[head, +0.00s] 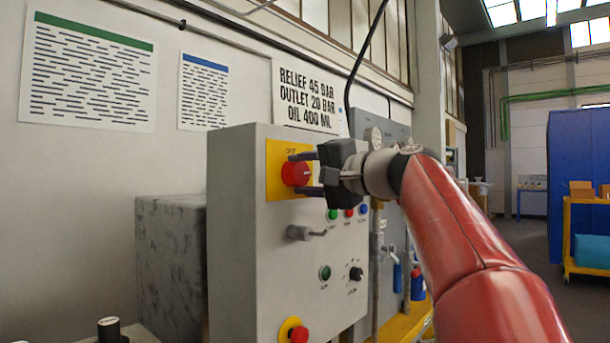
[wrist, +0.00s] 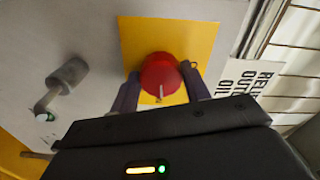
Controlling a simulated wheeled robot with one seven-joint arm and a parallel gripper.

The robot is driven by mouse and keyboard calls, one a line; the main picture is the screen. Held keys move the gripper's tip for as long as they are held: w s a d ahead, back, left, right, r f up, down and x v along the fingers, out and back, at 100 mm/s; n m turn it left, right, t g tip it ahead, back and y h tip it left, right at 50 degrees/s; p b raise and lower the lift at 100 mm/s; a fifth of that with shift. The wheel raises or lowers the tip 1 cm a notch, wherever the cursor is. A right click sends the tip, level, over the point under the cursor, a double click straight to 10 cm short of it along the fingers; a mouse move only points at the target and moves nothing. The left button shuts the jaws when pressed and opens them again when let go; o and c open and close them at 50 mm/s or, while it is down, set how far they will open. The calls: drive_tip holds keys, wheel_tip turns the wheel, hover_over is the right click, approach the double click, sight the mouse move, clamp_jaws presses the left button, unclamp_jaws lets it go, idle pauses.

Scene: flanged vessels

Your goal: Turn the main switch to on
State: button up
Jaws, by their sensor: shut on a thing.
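The main switch is a red round knob (head: 296,173) on a yellow plate (head: 275,190), high on the front of a grey control box (head: 262,265). My gripper (head: 303,174) reaches it from the right, with one finger above the knob and one below in the head view. In the wrist view the red knob (wrist: 161,75) sits between the two fingers of my gripper (wrist: 160,88), on the yellow plate (wrist: 135,38). My gripper is shut on the knob. A pale pointer mark shows on the knob's rim in the wrist view. The plate's lettering is too small to read surely.
Below the knob are a grey lever handle (head: 305,232), small coloured buttons (head: 349,213), a green button (head: 325,272), a black selector (head: 356,273) and a red emergency button (head: 297,332). A grey block (head: 170,262) stands left of the box. Open floor lies to the right.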

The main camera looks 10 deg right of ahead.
drive_tip(key=shift+m, duration=0.5)
drive_tip(key=o, duration=1)
drive_tip(key=b+v, duration=0.1)
drive_tip(key=v, duration=0.6)
drive_tip(key=shift+s+d, duration=0.25)
drive_tip(key=shift+s, duration=0.05)
